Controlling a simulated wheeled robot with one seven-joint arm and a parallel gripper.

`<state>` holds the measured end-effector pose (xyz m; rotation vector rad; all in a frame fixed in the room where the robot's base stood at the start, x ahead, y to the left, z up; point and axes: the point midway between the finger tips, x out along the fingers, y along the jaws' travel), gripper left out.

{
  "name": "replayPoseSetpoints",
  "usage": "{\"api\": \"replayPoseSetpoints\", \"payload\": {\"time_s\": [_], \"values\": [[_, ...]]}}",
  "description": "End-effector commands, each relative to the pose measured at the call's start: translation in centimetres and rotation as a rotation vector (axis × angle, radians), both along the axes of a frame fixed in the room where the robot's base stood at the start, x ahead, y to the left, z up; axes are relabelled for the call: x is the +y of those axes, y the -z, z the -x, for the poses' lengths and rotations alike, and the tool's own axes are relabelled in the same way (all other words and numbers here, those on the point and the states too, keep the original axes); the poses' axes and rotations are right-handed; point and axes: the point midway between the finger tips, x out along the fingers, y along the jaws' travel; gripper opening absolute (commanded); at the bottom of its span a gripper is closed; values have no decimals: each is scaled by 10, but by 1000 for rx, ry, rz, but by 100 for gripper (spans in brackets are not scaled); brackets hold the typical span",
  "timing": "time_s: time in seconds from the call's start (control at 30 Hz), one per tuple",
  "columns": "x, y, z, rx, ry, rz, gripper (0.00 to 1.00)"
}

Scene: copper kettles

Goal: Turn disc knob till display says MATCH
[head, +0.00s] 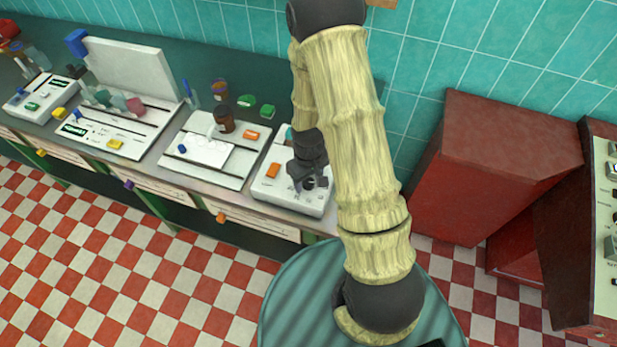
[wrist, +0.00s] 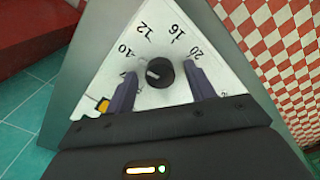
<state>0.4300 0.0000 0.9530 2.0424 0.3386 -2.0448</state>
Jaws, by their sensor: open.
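The disc knob (wrist: 158,73) is black and round with a pale pointer mark, on a white panel with a printed dial. Numbers such as 12, 16 and 20 run around it. In the wrist view my gripper (wrist: 161,76) is open, one dark finger on each side of the knob, with gaps showing between fingers and knob. In the head view my gripper (head: 309,180) is over the white panel (head: 272,196) at the right end of the counter, and mostly hides the knob. No display reading MATCH is legible in either view.
An orange block (head: 272,171) sits on the same panel. Other white panels (head: 200,170) with small coloured parts line the dark counter to the left. A red cabinet (head: 465,165) stands to the right. The checkered floor (head: 150,270) in front is clear.

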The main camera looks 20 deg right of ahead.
Motion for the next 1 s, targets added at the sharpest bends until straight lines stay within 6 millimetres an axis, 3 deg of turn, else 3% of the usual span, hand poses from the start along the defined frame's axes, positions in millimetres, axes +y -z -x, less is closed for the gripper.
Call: {"api": "replayPoseSetpoints", "payload": {"time_s": [0.23, 0.47, 1.0], "values": [[1, 0, 0, -1, -1, 0, 52], [1, 0, 0, -1, -2, 0, 9], [2, 0, -1, -3, 115, 0, 10]]}}
